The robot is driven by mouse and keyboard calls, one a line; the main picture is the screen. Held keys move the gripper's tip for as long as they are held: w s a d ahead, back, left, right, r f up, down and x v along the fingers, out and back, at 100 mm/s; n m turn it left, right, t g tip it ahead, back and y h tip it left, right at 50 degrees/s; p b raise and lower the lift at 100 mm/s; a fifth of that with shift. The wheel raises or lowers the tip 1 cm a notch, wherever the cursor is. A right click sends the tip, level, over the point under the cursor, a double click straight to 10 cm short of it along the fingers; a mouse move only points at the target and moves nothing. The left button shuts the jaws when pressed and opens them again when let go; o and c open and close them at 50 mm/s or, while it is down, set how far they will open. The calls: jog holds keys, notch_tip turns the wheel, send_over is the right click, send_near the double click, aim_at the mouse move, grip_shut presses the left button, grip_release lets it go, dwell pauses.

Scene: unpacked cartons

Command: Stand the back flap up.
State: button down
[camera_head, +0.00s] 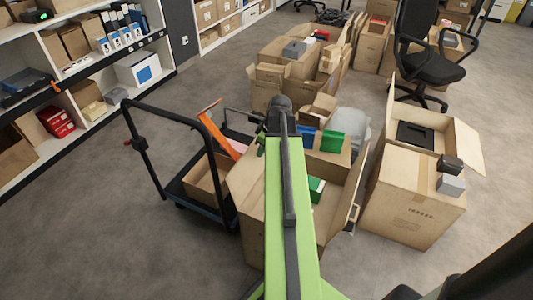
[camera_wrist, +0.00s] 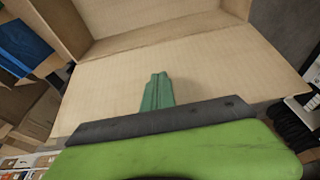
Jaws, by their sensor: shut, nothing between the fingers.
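An open carton (camera_head: 251,225) stands under my arm in the head view. Its right side flap (camera_head: 346,205) tilts outward, and a green box (camera_head: 316,186) shows inside. My arm hides much of its middle and far side. In the wrist view a broad cardboard flap (camera_wrist: 215,75) spans the middle, with the carton's inner walls (camera_wrist: 150,15) beyond its fold line. I cannot tell for sure that this is the back flap. My gripper (camera_wrist: 158,77) is shut and empty, its green fingers over the flap. I cannot tell whether they touch it.
A black-framed trolley (camera_head: 185,190) stands close on the left with a low carton (camera_head: 203,181). Another open carton (camera_head: 412,195) is on the right, with small boxes on its edge. More cartons (camera_head: 285,60) and an office chair (camera_head: 425,50) stand behind. Floor at left is clear.

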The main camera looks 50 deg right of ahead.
jog(key=p+v, duration=0.9)
jog(key=shift+w+r, duration=0.3)
jog(key=shift+r, duration=0.05)
jog(key=shift+a, duration=0.2)
